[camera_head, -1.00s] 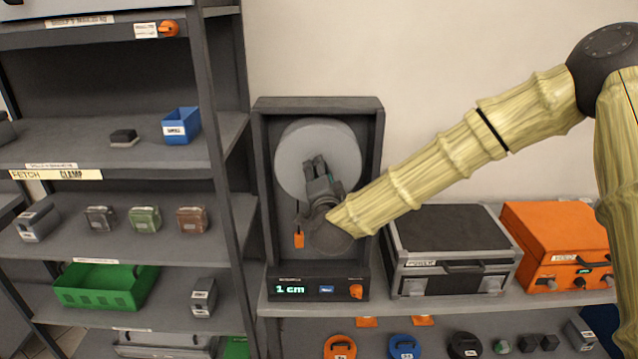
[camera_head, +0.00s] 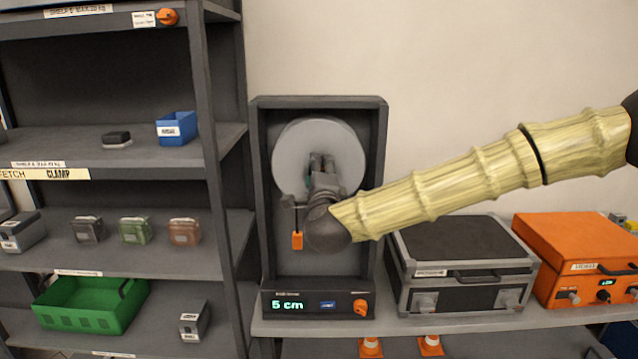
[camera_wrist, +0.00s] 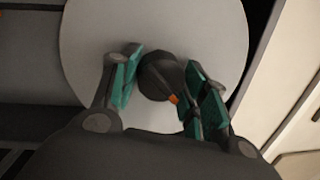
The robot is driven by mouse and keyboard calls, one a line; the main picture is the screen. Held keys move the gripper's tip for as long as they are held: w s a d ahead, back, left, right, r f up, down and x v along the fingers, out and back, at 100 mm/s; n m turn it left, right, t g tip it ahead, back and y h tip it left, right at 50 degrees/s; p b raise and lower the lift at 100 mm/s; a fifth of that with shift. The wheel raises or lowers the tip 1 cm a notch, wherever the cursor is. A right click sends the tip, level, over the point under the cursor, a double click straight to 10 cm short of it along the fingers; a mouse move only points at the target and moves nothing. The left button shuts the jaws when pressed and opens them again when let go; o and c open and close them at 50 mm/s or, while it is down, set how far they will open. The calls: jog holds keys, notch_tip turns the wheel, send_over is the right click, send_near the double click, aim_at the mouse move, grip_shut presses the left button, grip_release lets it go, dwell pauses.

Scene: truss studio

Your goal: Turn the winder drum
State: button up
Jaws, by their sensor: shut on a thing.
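The winder is a dark upright frame (camera_head: 257,180) with a round light grey drum (camera_head: 295,150) inside. The drum also fills much of the wrist view (camera_wrist: 90,35). My gripper (camera_head: 322,162) is in front of the drum. In the wrist view my gripper (camera_wrist: 158,80) has its teal-padded fingers on either side of a dark round knob (camera_wrist: 157,73) with a small orange mark, shut on it. An orange block (camera_head: 297,240) hangs below the drum at the left. The display (camera_head: 288,305) on the base reads "5 cm".
A black case (camera_head: 460,255) and an orange case (camera_head: 575,250) stand on the bench to the right. A shelf rack (camera_head: 205,100) with several small boxes and a green crate (camera_head: 90,305) stands close at the left.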

jog(key=shift+f+m, duration=0.1)
jog(key=shift+m, duration=0.2)
dwell(0.4)
jog(key=o, duration=1.4)
jog(key=shift+o, duration=0.2)
jog(key=s+d, duration=0.1)
jog(key=s, duration=1.1)
jog(key=shift+f, duration=0.4)
